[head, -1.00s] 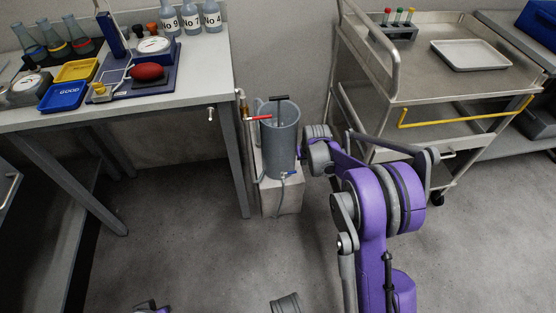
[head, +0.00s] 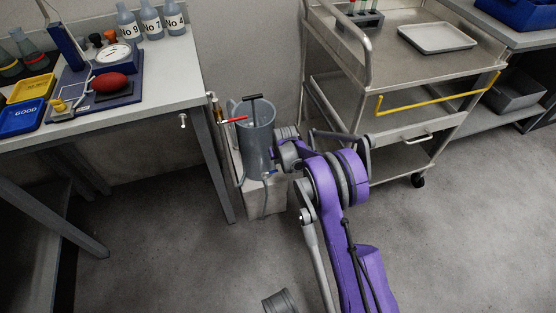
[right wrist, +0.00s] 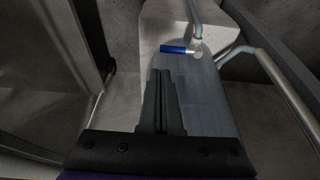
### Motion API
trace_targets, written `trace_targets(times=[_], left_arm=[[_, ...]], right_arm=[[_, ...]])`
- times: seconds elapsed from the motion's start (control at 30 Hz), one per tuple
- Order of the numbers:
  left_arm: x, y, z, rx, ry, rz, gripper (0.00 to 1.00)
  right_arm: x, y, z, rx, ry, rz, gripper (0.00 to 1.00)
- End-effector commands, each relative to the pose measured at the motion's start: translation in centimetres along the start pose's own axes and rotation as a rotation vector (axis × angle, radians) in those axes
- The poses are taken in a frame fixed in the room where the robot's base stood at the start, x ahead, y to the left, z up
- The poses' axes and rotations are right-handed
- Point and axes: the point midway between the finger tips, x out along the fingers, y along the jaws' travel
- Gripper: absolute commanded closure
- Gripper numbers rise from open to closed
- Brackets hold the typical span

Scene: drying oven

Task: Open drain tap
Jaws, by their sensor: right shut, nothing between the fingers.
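The drain tap, a small tap with a blue lever (head: 270,171), sits low on the front of the grey cylindrical vessel (head: 258,146). In the right wrist view the blue lever (right wrist: 177,50) lies roughly level beside a pale metal tap body (right wrist: 197,46). My right gripper (right wrist: 160,78) is shut and empty. Its dark fingers point at the lever, their tips just short of it in that picture; I cannot tell whether they touch. In the head view my right wrist is close to the vessel's right side, and the fingertips do not show clearly.
The vessel stands on a pale block (head: 276,202) and has a red-handled tap (head: 234,120) near its top. A bench (head: 165,75) stands at left and a steel trolley (head: 440,62) at right. A hose hangs below the drain tap.

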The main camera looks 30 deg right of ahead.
Motion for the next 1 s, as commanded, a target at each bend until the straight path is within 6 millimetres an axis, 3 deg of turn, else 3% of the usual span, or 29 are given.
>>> trace_targets(times=[0.2, 0.4, 1.0], left_arm=[[0.9, 0.0, 0.2, 0.0, 0.001, 0.0, 1.0], [1.2, 0.0, 0.2, 0.0, 0.001, 0.0, 1.0], [1.1, 0.0, 0.2, 0.0, 0.001, 0.0, 1.0]], right_arm=[[4.0, 0.0, 0.0, 0.0, 0.001, 0.0, 1.0], [5.8, 0.0, 0.0, 0.0, 0.0, 0.0, 1.0], [5.7, -0.7, 0.6, 0.009, 0.0, 0.003, 1.0]])
